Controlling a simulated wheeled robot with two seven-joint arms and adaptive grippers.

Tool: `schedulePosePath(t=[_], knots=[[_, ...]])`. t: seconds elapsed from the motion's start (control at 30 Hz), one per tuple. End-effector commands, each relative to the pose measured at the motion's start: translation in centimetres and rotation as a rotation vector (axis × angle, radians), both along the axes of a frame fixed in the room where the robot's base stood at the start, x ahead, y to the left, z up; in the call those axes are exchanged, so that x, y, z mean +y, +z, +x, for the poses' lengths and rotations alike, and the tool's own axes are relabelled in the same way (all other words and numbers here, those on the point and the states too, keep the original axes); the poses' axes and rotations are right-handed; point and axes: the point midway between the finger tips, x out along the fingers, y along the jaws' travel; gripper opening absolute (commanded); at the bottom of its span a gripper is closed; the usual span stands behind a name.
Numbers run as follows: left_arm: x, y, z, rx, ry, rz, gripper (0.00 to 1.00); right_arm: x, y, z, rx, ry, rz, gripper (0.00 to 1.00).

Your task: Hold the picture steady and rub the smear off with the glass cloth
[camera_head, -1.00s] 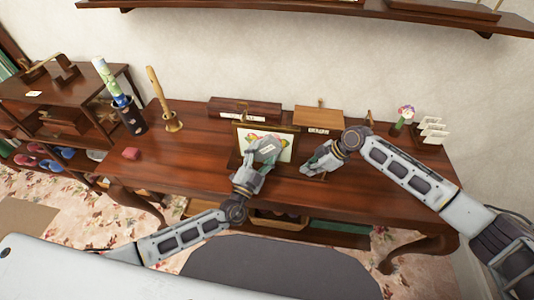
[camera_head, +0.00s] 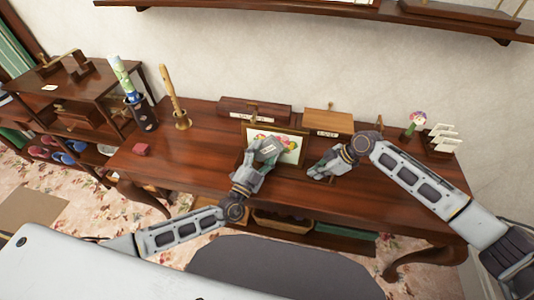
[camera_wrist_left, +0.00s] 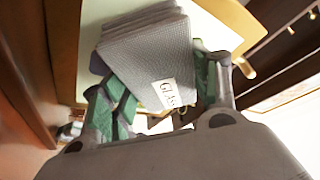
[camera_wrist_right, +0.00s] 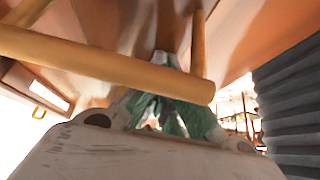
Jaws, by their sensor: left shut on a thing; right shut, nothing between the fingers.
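The picture (camera_head: 293,156), flowers in a dark wooden frame, stands leaning back on the desk. My left gripper (camera_head: 264,157) is shut on the glass cloth (camera_head: 269,148), a folded grey pad with a label, in front of the picture. In the left wrist view the cloth (camera_wrist_left: 150,48) lies over the picture's pale face (camera_wrist_left: 215,38); whether it touches the glass I cannot tell. My right gripper (camera_head: 316,171) is shut and empty, low beside the picture's right edge. In the right wrist view wooden bars (camera_wrist_right: 110,62) cross before its fingers (camera_wrist_right: 165,108). I see no smear; the cloth and left hand hide part of the glass.
Behind the picture stand a long dark box (camera_head: 252,109) and a lighter wooden box (camera_head: 328,122). A card rack (camera_head: 440,145) is at right. The desk's front left is clear.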

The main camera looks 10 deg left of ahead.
Motion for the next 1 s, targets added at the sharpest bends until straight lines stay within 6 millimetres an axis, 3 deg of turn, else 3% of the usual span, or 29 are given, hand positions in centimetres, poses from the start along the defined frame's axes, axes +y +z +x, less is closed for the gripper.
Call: schedulePosePath(t=[0.03, 0.67, 1.0], knots=[[0.5, 0.0, 0.2, -0.003, 0.003, 0.002, 0.41, -0.3, -0.7, -0.3, 0.009, 0.000, -0.010, 0.00], [1.7, 0.1, 0.3, -0.004, 0.007, 0.001, 0.41, -0.3, -0.7, -0.3, 0.010, 0.000, -0.010, 0.00], [3.2, 0.1, 0.2, -0.004, 0.007, 0.002, 0.41, -0.4, -0.7, -0.3, 0.012, 0.000, -0.011, 0.00]])
